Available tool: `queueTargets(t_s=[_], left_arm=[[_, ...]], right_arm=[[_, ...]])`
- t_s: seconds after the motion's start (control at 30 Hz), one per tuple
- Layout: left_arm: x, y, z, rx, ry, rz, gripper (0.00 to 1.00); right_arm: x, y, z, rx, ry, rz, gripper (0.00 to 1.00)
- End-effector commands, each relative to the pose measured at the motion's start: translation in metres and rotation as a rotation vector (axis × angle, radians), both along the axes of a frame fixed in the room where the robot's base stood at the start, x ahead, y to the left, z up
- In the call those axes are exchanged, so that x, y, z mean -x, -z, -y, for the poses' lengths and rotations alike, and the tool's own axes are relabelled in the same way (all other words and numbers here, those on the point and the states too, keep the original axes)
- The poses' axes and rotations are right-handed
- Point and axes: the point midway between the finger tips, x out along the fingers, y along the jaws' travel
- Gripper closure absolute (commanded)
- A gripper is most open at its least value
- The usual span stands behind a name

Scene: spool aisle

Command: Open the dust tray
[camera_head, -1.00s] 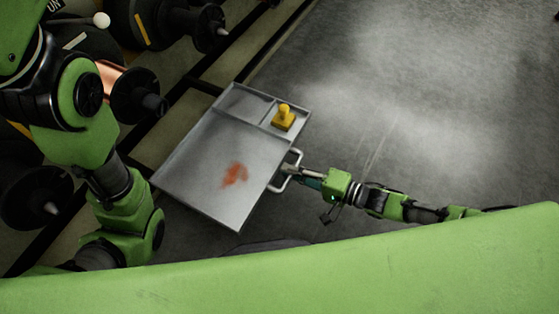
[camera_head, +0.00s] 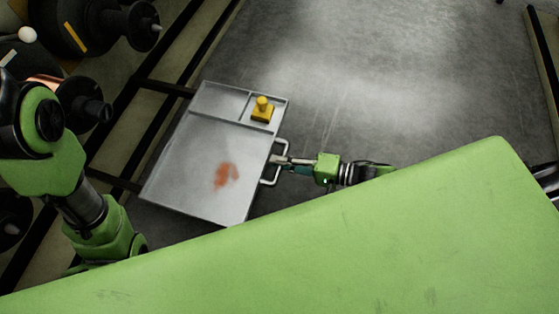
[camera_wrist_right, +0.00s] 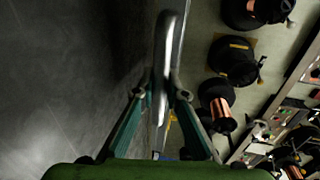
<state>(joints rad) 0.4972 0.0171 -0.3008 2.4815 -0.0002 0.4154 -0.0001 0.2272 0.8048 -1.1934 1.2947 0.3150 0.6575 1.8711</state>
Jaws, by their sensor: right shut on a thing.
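The dust tray (camera_head: 188,170) is a flat grey metal tray pulled out from the rack, with a reddish-brown stain (camera_head: 226,176) on its floor. Its bar handle (camera_head: 279,163) is on the right side; it also shows in the right wrist view (camera_wrist_right: 168,42). My right gripper (camera_head: 283,160) reaches in from the right and is shut on the handle. In the right wrist view its fingers (camera_wrist_right: 161,97) stand on both sides of the bar. My left arm is at the left edge; its gripper is out of view.
A yellow stamp-like object (camera_head: 262,109) stands in a small compartment at the tray's far right corner. Black spools (camera_head: 92,100) sit in the rack at the left. The grey floor (camera_head: 400,80) beyond and right of the tray is clear.

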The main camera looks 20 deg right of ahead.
Motion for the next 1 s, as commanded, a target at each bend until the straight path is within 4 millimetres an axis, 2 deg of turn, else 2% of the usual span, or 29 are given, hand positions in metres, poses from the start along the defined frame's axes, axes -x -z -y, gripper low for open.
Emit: queueTargets(t_s=[0.03, 0.07, 0.1, 0.43, 0.57, 1.0], left_arm=[[0.000, 0.000, 0.000, 0.000, 0.000, 0.000, 1.00], [0.000, 0.000, 0.000, 0.000, 0.000, 0.000, 1.00], [0.000, 0.000, 0.000, 0.000, 0.000, 0.000, 1.00], [0.000, 0.000, 0.001, -0.006, -0.004, 0.002, 1.00], [0.000, -0.001, 0.001, -0.005, -0.004, 0.002, 1.00], [0.000, 0.000, 0.000, -0.003, -0.002, 0.001, 1.00]], right_arm=[[0.002, 0.001, 0.000, 0.002, -0.002, -0.003, 1.00], [0.002, 0.001, 0.000, 0.002, -0.002, -0.003, 0.80], [0.002, 0.001, 0.000, 0.002, -0.002, -0.003, 0.70], [0.001, 0.000, 0.000, 0.001, -0.001, -0.001, 0.70], [0.006, -0.001, 0.008, 0.002, 0.000, -0.003, 0.70], [0.056, -0.018, 0.076, 0.004, -0.001, -0.003, 0.70]])
